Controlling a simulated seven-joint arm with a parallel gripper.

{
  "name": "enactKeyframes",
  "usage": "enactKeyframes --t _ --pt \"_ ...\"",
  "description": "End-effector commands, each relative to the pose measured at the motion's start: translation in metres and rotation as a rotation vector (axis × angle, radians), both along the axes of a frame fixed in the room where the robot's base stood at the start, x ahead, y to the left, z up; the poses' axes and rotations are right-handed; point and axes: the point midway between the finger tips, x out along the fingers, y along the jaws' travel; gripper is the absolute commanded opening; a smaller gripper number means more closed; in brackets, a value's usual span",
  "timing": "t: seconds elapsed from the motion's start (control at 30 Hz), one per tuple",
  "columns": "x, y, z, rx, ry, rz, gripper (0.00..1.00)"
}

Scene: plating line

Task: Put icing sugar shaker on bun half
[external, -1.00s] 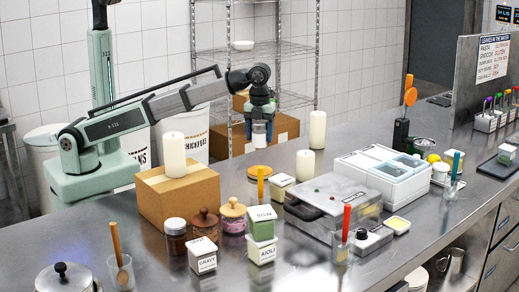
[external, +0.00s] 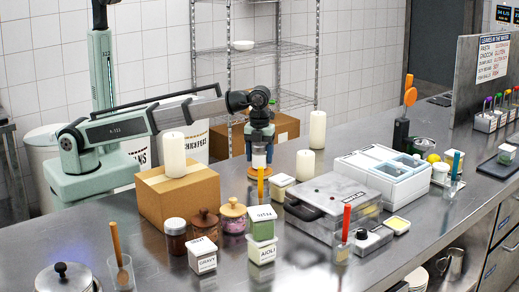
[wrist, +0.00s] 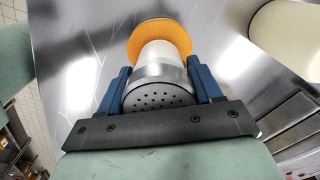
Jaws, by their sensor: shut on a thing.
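The icing sugar shaker (external: 259,160) is white with a metal band and a perforated metal top, which faces the camera in the wrist view (wrist: 158,96). My gripper (external: 260,146) is shut on its upper part, with one blue finger on each side. The shaker looks upright. The orange-brown bun half (external: 252,173) lies directly below it on the counter; in the wrist view the bun half (wrist: 176,31) shows as a round disc around the shaker's far end. I cannot tell whether the shaker's base touches the bun half.
A cardboard box (external: 178,197) with a white candle-like cylinder (external: 174,156) stands to the left. An orange-handled tool (external: 260,183) stands just in front of the bun half. Labelled pots (external: 262,223) and jars (external: 232,216) are nearby. A white cylinder (external: 305,165) stands to the right.

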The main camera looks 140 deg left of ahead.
Motion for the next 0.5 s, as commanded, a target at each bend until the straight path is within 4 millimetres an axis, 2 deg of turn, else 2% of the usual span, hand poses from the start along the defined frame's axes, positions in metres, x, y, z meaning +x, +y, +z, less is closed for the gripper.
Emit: enactKeyframes --t 0.07,0.1,0.33,0.5 --pt "-0.0001 -0.0001 -0.0023 0.000 0.000 0.000 0.28" --pt "0.0000 0.0000 -0.0022 0.000 0.000 0.000 0.67" --pt "0.0000 0.0000 -0.0020 0.000 0.000 0.000 0.89" --pt "-0.0001 -0.0001 -0.0019 0.000 0.000 0.000 0.90"
